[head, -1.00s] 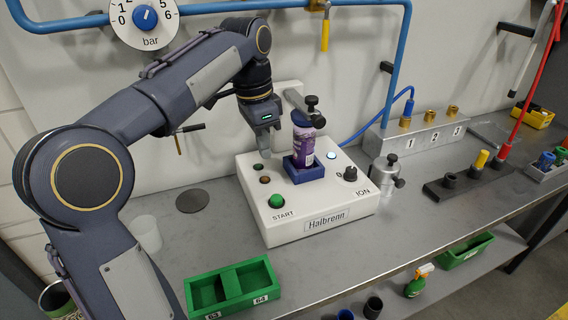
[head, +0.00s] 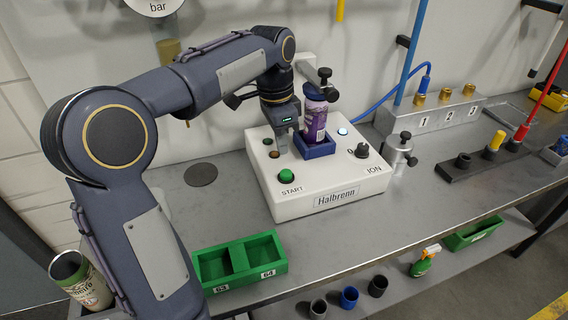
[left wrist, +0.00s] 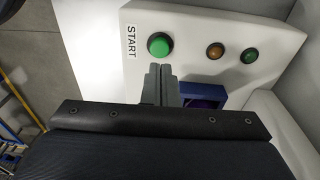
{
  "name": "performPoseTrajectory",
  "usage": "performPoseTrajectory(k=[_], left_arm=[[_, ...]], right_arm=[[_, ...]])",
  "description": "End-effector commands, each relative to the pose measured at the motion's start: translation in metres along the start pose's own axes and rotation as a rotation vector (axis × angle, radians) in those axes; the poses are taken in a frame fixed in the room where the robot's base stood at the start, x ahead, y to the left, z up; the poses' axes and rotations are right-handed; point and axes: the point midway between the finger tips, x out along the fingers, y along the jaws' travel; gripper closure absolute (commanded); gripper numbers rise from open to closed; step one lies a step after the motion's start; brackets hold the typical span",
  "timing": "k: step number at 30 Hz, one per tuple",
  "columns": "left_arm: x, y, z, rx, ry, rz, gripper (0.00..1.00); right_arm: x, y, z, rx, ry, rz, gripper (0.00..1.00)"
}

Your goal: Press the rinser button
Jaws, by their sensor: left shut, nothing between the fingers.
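The white rinser box (head: 300,204), labelled "Halbrenn" and "ION", stands on the bench. The round green START button (head: 286,174) is at its front left corner; it also shows in the left wrist view (left wrist: 160,45). My left gripper (head: 282,150) is shut and empty, pointing down over the box, just behind the button. In the left wrist view its closed fingertips (left wrist: 160,68) appear just short of the button. I cannot tell their height above the panel. A purple can (head: 314,122) stands upright in the blue holder (head: 319,150), to the right of the gripper. My right gripper is out of view.
A small brown light (head: 274,154) and a dark green light (head: 267,141) sit left of the gripper. A black knob (head: 362,150) and a lit button (head: 343,132) are at right. A green two-part tray (head: 240,279) lies in front. The bench left of the box is mostly clear.

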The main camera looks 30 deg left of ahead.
Motion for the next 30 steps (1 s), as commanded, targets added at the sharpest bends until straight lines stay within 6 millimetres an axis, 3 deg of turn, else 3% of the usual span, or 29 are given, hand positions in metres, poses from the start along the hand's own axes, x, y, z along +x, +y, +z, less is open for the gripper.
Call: performPoseTrajectory(k=[3,9,24,30], left_arm=[[0.025,0.000,0.001,-0.001,-0.003,0.003,1.00],[0.051,0.000,0.000,-0.001,-0.002,0.001,1.00],[0.061,0.000,0.000,-0.001,0.000,0.000,1.00],[0.081,-0.001,0.002,-0.001,-0.001,0.001,1.00]], right_arm=[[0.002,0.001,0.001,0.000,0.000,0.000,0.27],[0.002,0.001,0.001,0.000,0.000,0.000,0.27],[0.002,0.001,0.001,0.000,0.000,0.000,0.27],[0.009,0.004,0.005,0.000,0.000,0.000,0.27]])
